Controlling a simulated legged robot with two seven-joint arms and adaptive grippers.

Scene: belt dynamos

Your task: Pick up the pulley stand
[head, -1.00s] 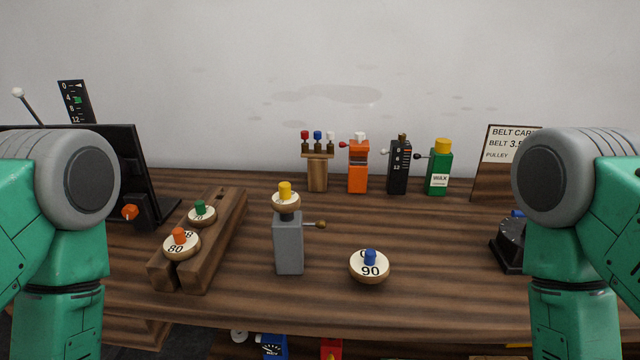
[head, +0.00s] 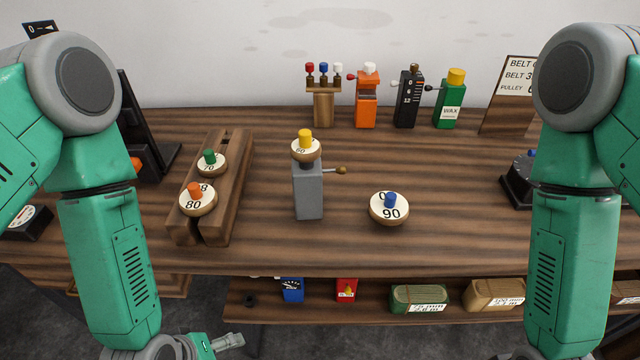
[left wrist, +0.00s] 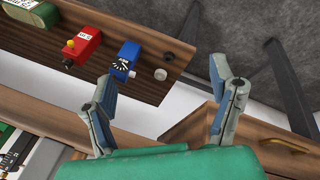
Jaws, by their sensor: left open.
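A slotted wooden stand (head: 232,184) lies on the left of the table top in the head view. It carries an orange-knobbed pulley marked 80 (head: 198,201) and a green-knobbed pulley (head: 210,165). To its right a grey upright block (head: 308,192) with a side knob carries a yellow-knobbed pulley (head: 305,152). A blue-knobbed pulley marked 90 (head: 389,211) rests on the table. My left gripper (left wrist: 163,85) is open and empty in the left wrist view, in front of the table edge. Only part of it shows in the head view (head: 230,342). My right gripper is out of view.
A lower shelf (head: 380,322) holds a blue box (head: 292,290), a red box (head: 346,290) and labelled rolls. The table front right of centre is clear.

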